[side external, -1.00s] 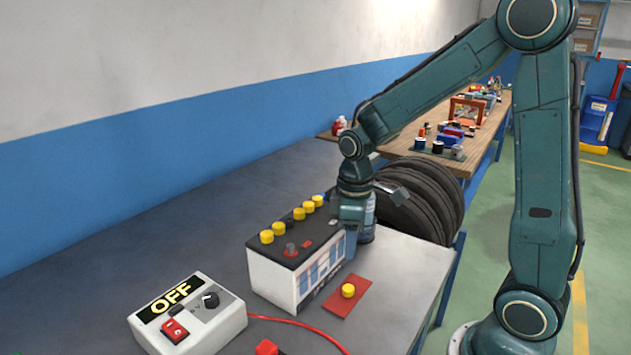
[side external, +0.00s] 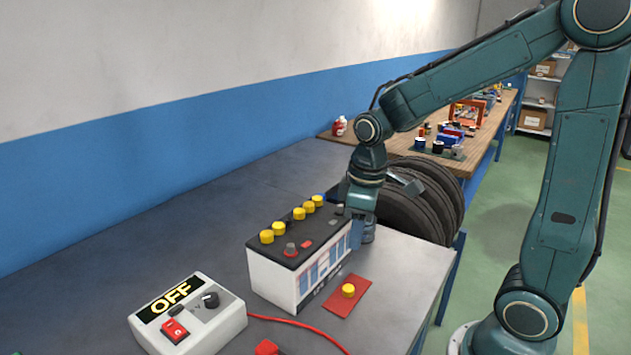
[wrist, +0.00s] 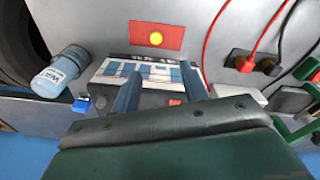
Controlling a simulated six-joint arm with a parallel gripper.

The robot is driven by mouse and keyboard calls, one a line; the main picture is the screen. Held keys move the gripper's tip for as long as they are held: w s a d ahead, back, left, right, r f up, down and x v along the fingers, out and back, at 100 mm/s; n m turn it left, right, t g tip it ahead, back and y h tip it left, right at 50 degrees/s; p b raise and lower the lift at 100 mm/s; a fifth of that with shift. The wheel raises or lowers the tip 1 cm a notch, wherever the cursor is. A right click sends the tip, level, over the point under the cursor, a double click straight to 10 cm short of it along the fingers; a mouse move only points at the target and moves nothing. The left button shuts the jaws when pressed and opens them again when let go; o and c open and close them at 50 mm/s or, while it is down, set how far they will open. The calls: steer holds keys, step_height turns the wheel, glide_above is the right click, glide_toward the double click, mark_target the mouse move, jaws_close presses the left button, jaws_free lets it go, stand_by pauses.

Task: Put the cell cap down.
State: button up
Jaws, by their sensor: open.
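The loose yellow cell cap (side external: 348,290) sits on a red mat (side external: 338,305) on the grey bench, in front of the battery. In the wrist view the cap (wrist: 156,39) lies well inside the mat (wrist: 141,35), apart from my fingers. The battery (side external: 277,283) is a white case with a dark top, bearing several yellow caps (side external: 298,214) in a row with a gap among them. My gripper (side external: 362,238) is open and empty, beside the battery's right end and above the bench. In the wrist view its two fingers (wrist: 161,88) are spread in front of the battery.
A charger box (side external: 190,315) marked OFF stands at front left, with a red cable (side external: 300,325) and red clamp (side external: 267,347). A water bottle (wrist: 62,75) stands close to the battery's end. Tires (side external: 425,205) lean beyond the bench. Bench right of the mat is clear.

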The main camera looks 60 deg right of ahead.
steer(key=s+a+r+m+t, duration=0.4)
steer(key=s+r, duration=0.5)
steer(key=s, duration=0.3)
steer(key=shift+s+r+t, duration=0.2)
steer(key=shift+r+t, duration=0.1)
